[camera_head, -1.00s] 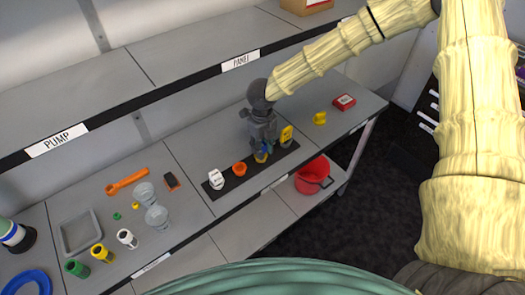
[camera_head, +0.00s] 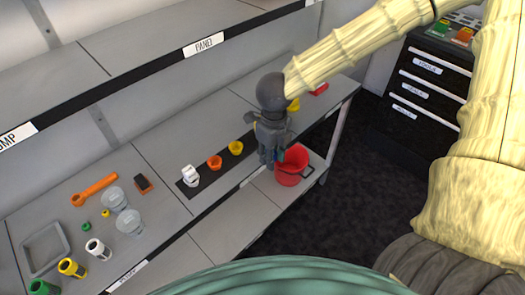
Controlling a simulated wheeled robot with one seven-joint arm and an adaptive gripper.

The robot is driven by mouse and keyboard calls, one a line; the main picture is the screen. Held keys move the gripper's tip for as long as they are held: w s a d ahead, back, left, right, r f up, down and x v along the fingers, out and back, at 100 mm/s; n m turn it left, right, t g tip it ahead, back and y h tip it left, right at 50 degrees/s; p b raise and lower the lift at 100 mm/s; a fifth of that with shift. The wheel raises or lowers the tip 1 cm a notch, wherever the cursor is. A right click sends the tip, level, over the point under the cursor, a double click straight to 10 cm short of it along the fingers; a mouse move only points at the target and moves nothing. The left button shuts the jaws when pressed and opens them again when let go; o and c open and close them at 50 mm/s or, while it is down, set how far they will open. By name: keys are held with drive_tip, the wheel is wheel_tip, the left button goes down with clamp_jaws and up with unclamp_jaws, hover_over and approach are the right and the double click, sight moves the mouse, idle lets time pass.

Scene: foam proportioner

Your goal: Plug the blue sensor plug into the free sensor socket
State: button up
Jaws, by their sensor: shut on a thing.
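My gripper (camera_head: 267,160), dark grey, points down in front of the table's front edge, right of the sockets and just left of the red bucket. On the black strip (camera_head: 205,179) stand a white part (camera_head: 190,175), an orange socket (camera_head: 214,162) and a yellow socket (camera_head: 235,148). The orange and yellow sockets look open at the top. My gripper hides the strip's right end and whatever stands there.
A red bucket (camera_head: 293,167) is on the lower shelf close to the gripper. A yellow part (camera_head: 294,105) and a red item (camera_head: 318,89) lie behind it. Clear cups (camera_head: 129,222), an orange wrench (camera_head: 94,190) and a tray (camera_head: 44,250) are at left. An upper shelf overhangs the table.

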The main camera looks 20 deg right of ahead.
drive_tip(key=shift+s+d+r, duration=0.15)
drive_tip(key=shift+s, duration=0.3)
drive_tip(key=shift+r+p, duration=0.3)
drive_tip(key=shift+p, duration=0.05)
wheel_tip(320, 180, up, 4)
drive_tip(key=p, duration=0.4)
drive_tip(key=shift+s+r+p, duration=0.1)
drive_tip(key=shift+p, duration=0.3)
drive_tip(key=shift+d, duration=0.1)
